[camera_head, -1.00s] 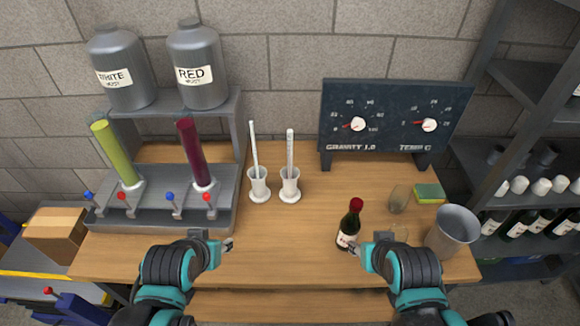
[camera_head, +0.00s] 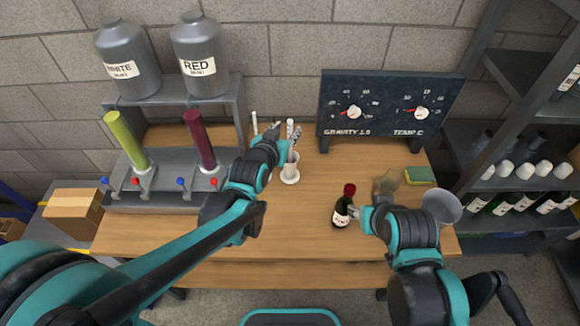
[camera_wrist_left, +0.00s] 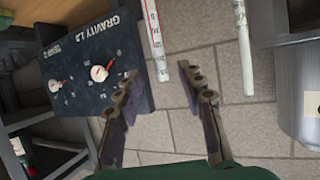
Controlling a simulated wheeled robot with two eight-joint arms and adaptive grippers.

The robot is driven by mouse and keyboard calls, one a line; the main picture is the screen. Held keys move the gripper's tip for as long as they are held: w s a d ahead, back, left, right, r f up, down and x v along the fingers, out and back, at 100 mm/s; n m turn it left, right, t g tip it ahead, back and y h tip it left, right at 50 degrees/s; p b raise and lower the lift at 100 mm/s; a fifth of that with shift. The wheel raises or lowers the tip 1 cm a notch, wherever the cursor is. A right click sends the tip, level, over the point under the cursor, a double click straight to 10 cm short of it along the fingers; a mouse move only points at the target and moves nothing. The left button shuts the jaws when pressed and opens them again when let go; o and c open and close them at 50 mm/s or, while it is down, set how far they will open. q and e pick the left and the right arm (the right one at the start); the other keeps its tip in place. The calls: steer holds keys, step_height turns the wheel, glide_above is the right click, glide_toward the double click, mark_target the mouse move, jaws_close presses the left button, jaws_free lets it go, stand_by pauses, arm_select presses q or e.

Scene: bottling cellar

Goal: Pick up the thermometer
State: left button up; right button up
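Two slim white sticks stand in white cups at the back middle of the bench. The right stick (camera_head: 290,126) rises from its cup (camera_head: 290,174); in the left wrist view this stick (camera_wrist_left: 154,40) carries a red stripe and scale, so it looks like the thermometer. The left stick (camera_head: 254,122) also shows in the left wrist view (camera_wrist_left: 243,45), with faint marks. My left gripper (camera_head: 287,131) is open near the right stick's upper part. In the left wrist view the stick's end lies between the spread fingertips (camera_wrist_left: 158,74).
The gauge board (camera_head: 388,103) stands right of the sticks. A rack (camera_head: 235,105) with jugs and coloured tubes stands left.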

mark_target(289, 128)
arm_select(q)
steer(key=b+x, duration=0.1)
steer(key=x, duration=0.3)
steer(key=shift+a+f+b, duration=0.1)
steer(key=shift+f+b, duration=0.2)
steer(key=shift+b, duration=0.05)
steer(key=shift+w+f, duration=0.1)
steer(key=shift+w, duration=0.3)
jaws_close()
